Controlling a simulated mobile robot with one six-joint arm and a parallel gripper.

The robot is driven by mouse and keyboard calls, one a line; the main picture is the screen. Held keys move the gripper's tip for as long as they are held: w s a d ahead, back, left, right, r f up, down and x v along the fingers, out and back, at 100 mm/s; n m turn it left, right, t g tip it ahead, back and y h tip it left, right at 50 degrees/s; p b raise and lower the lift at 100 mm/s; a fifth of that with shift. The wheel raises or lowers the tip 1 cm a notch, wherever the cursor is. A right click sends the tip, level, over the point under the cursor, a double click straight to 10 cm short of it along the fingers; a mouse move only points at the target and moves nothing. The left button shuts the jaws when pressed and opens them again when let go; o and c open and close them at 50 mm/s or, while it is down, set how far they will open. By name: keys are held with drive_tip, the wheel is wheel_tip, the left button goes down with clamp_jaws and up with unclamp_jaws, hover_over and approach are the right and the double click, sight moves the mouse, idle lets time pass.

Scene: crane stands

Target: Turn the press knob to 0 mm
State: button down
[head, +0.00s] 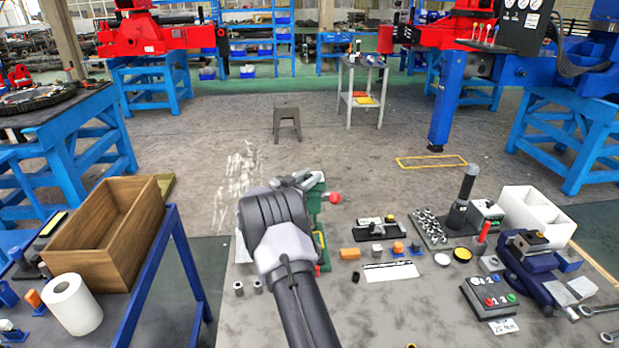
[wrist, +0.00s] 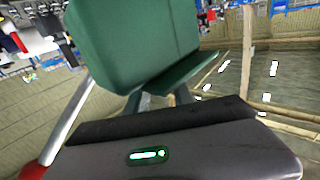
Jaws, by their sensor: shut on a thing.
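The green press (head: 316,206) stands on the bench just beyond my arm, partly hidden by it. Its green body (wrist: 132,45) fills the upper middle of the wrist view. A lever with a red ball end (head: 335,198) sticks out to its right; in the wrist view the lever runs down the left side. My gripper (head: 300,181) is at the press's upper part. In the wrist view its fingers (wrist: 160,101) reach in close against the green body and are shut on the press knob. The knob and its scale are hidden, so I cannot read its setting.
A blue vise (head: 530,262) and a button box (head: 490,297) stand farther right. A wooden box (head: 125,256) and paper roll (head: 72,304) are left.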

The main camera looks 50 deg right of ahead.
drive_tip(key=n+t, duration=0.1)
drive_tip(key=t, duration=0.1)
drive_tip(key=n+t+y+b, duration=0.1)
drive_tip(key=n+t, duration=0.1)
drive_tip(key=t, duration=0.1)
drive_tip(key=shift+f+b, duration=0.2)
drive_tip(key=shift+b, duration=0.1)
drive_tip(key=shift+r+n+t+y+b, duration=0.1)
drive_tip(key=shift+n+t+y+b, duration=0.85)
drive_tip(key=shift+n+t, duration=0.5)
drive_tip(key=shift+t, duration=0.35)
drive_tip(key=c, duration=1.1)
unclamp_jaws()
drive_tip(key=shift+a, duration=0.15)
drive_tip(key=v, duration=0.5)
drive_tip(key=p+v, duration=0.1)
drive_tip(key=v, duration=0.5)
drive_tip(key=p+v, duration=0.1)
drive_tip(key=v, duration=0.5)
drive_tip(key=shift+s+r, duration=0.2)
drive_tip(key=shift+r, duration=0.1)
